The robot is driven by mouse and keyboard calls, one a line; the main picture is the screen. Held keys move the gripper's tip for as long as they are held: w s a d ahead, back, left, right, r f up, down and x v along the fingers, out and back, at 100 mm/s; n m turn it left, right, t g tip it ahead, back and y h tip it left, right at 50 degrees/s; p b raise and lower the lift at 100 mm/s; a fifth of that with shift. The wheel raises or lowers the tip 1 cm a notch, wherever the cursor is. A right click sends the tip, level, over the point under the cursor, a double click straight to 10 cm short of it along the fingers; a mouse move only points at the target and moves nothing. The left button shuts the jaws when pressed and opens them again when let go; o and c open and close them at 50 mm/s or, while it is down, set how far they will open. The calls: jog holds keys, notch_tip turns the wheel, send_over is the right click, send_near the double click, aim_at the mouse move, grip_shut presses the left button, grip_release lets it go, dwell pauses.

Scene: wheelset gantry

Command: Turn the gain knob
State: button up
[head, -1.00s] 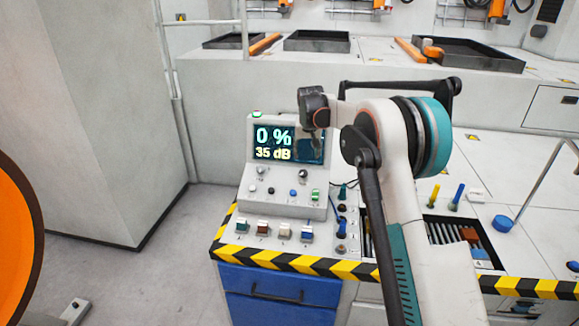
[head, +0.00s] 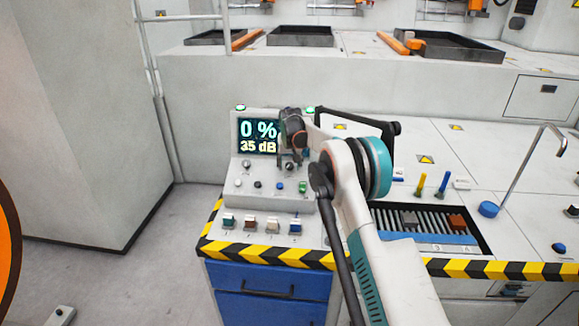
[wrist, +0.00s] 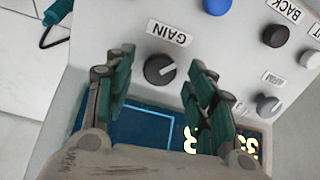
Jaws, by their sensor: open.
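The gain knob (wrist: 160,70) is round and dark grey with a pale pointer line, on the light console panel beside its GAIN label (wrist: 170,33). In the wrist view my gripper (wrist: 162,58) is open, with one green-padded finger on either side of the knob and gaps between. I cannot tell how far its tips are from the panel. In the head view my gripper (head: 290,163) is in front of the console's right part and largely hides the knob.
A second grey knob (wrist: 268,105) sits to the right, with a black BACK button (wrist: 275,35) and a blue button (wrist: 217,5) nearby. Several coloured switches (head: 262,224) line the ledge below the console. A slatted tray (head: 425,222) lies to the right.

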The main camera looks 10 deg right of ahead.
jog(key=shift+w+f, duration=0.15)
jog(key=shift+f, duration=0.2)
jog(key=shift+c, duration=0.2)
jog(key=c, duration=1)
jog(key=m, duration=0.3)
jog(key=shift+m+p, duration=0.35)
jog(key=shift+m, duration=0.05)
jog(key=m, duration=0.3)
jog(key=shift+m+t, duration=0.3)
jog(key=m, duration=0.4)
jog(key=shift+p, duration=0.3)
jog(key=shift+m, duration=2.1)
